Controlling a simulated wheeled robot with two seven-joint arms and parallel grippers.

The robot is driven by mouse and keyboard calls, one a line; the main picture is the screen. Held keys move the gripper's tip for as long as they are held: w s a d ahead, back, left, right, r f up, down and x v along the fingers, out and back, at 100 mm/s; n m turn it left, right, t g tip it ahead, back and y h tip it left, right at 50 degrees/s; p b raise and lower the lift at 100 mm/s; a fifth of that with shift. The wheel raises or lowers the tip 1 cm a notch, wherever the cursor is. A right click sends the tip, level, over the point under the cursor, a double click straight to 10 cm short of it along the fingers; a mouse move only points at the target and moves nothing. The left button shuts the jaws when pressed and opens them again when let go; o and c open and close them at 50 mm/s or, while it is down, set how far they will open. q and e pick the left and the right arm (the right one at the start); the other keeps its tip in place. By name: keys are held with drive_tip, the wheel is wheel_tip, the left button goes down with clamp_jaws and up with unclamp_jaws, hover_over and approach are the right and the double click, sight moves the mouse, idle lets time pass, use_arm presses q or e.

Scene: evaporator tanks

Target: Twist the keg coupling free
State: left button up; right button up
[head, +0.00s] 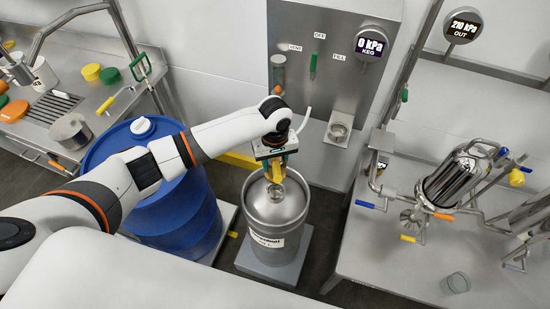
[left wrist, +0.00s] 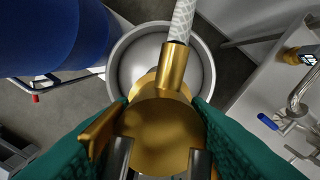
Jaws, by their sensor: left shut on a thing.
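The steel keg (head: 274,205) stands upright on a grey base in the middle of the head view; its top also shows in the left wrist view (left wrist: 124,62). A brass keg coupling (left wrist: 160,125) with a pale braided hose sits over the keg's top centre. My left gripper (head: 275,172) reaches down to it from above. In the left wrist view its green-padded fingers (left wrist: 160,135) are shut on the coupling, one on each side. Whether the coupling is still seated on the keg neck is hidden. My right gripper is in neither view.
A blue drum (head: 165,205) stands close left of the keg. Behind is a steel panel (head: 325,60) with a gauge (head: 371,44) reading 0 kPa. A steel bench (head: 400,265) with pipes and valves is on the right. A sink counter (head: 60,120) is at left.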

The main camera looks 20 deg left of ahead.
use_arm(q)
drive_tip(key=n+p, duration=0.1)
drive_tip(key=p, duration=0.2)
drive_tip(key=shift+r+n, duration=0.25)
drive_tip(key=shift+n, duration=0.15)
drive_tip(key=shift+n+p, duration=0.9)
drive_tip(key=shift+p, duration=0.25)
drive_tip(key=o, duration=1.4)
drive_tip(key=shift+s+f, duration=0.1)
drive_tip(key=shift+f, duration=0.25)
drive_tip(key=shift+o, duration=0.2)
wheel_tip(320, 180, up, 8)
drive_tip(key=p, duration=0.9)
drive_tip(key=shift+r, duration=0.15)
